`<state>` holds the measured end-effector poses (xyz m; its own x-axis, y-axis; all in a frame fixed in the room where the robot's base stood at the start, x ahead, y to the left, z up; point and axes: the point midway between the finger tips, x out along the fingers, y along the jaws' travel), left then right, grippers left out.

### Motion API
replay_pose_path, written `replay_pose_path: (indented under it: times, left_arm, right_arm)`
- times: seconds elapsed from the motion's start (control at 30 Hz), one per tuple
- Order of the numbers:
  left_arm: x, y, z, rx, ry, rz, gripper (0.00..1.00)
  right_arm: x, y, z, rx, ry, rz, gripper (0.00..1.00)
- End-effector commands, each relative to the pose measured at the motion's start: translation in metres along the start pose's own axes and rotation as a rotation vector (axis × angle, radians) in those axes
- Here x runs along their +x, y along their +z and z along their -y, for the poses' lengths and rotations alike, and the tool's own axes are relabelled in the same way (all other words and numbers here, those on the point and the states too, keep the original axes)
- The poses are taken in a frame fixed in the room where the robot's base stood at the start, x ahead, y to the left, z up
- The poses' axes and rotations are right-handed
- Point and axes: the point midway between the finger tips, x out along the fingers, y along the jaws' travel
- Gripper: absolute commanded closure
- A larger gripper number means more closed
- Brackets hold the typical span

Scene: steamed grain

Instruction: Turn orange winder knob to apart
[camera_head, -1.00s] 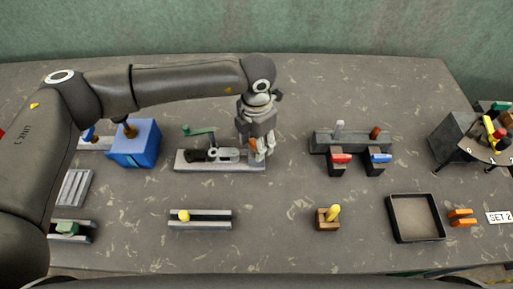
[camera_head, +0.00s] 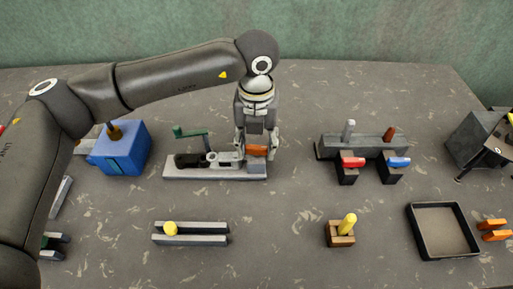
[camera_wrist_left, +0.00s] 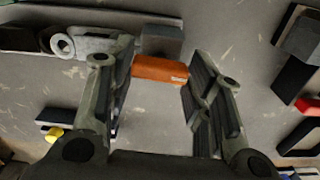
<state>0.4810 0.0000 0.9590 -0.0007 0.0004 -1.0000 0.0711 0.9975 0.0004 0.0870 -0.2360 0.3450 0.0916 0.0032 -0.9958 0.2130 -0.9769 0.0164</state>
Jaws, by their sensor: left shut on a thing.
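The orange winder knob (camera_head: 257,151) is at the right end of a grey winder base (camera_head: 215,173) in the head view. My left gripper (camera_head: 257,154) points down over that end, one finger on each side of the knob, and is shut on it. In the left wrist view the orange knob (camera_wrist_left: 160,69) is a bar lying across between the two fingers, against a grey block (camera_wrist_left: 160,40). Its ends are close to the finger pads; the exact contact is hard to see.
A green crank handle (camera_head: 190,132) rises from the winder's left part. A blue box (camera_head: 122,148) stands left of it. A grey stand with red and blue levers (camera_head: 362,146) is to the right. A rail with a yellow knob (camera_head: 192,240) and a black tray (camera_head: 442,258) lie in front.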

Motion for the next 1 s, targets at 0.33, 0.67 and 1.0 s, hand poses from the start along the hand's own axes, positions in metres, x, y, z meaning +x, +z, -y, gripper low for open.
replay_pose_path:
  times: [0.33, 0.67, 1.0]
  left_arm:
    - [-0.0014, 0.0009, 0.0002, -0.083, -0.001, 0.003, 0.78]
    - [-0.0019, 0.0010, 0.0001, -0.091, -0.002, 0.003, 0.78]
    - [-0.0010, 0.0006, 0.0000, -0.088, -0.001, 0.002, 0.32]
  right_arm:
    - [0.0094, 0.0005, 0.0016, 0.000, -0.002, 0.000, 1.00]
    - [0.0092, 0.0005, 0.0016, 0.000, -0.002, 0.000, 1.00]
    - [0.0094, 0.0007, 0.0015, 0.000, -0.002, 0.000, 1.00]
